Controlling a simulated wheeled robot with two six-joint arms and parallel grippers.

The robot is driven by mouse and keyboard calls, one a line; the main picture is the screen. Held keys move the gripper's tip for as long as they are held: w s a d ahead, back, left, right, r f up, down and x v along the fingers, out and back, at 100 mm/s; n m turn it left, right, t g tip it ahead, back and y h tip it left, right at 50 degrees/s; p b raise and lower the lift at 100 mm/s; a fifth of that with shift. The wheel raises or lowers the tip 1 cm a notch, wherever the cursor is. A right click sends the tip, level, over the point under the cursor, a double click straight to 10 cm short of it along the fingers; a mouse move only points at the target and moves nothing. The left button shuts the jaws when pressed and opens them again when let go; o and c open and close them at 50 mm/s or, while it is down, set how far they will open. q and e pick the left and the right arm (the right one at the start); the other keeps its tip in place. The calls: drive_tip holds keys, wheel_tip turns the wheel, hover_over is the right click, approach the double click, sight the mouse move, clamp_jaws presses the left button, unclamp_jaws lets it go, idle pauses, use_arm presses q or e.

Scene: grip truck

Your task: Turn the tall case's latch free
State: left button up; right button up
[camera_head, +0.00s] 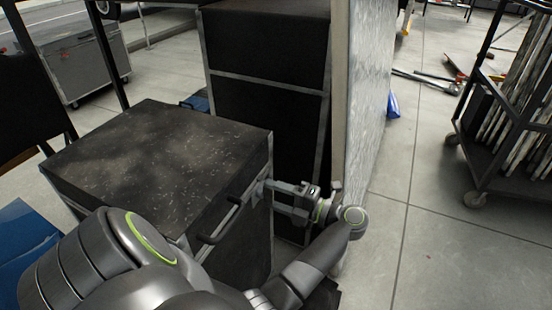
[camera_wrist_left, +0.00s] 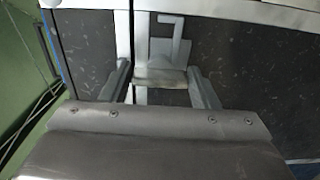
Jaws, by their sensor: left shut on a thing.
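A black case (camera_head: 150,150) with a scuffed top and metal edges stands at the left centre. Its front face carries dark handles and a metal latch (camera_wrist_left: 162,75) at the seam. My left gripper (camera_head: 268,187) reaches that face from the right and is shut on the latch. In the left wrist view the latch plate lies between the two fingers, with a bent metal piece (camera_wrist_left: 172,42) rising above it. The fingers partly hide the latch in the head view, so its turn angle cannot be told there. My right gripper is not in view.
A taller black case (camera_head: 265,110) with silver edges stands behind, beside a pale upright panel (camera_head: 362,95). A wheeled cart (camera_head: 510,150) with upright boards stands at the right. A grey wheeled box (camera_head: 78,62) is at the back left. Open floor lies between panel and cart.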

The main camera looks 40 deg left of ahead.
use_arm(q)
drive_tip(key=o, duration=1)
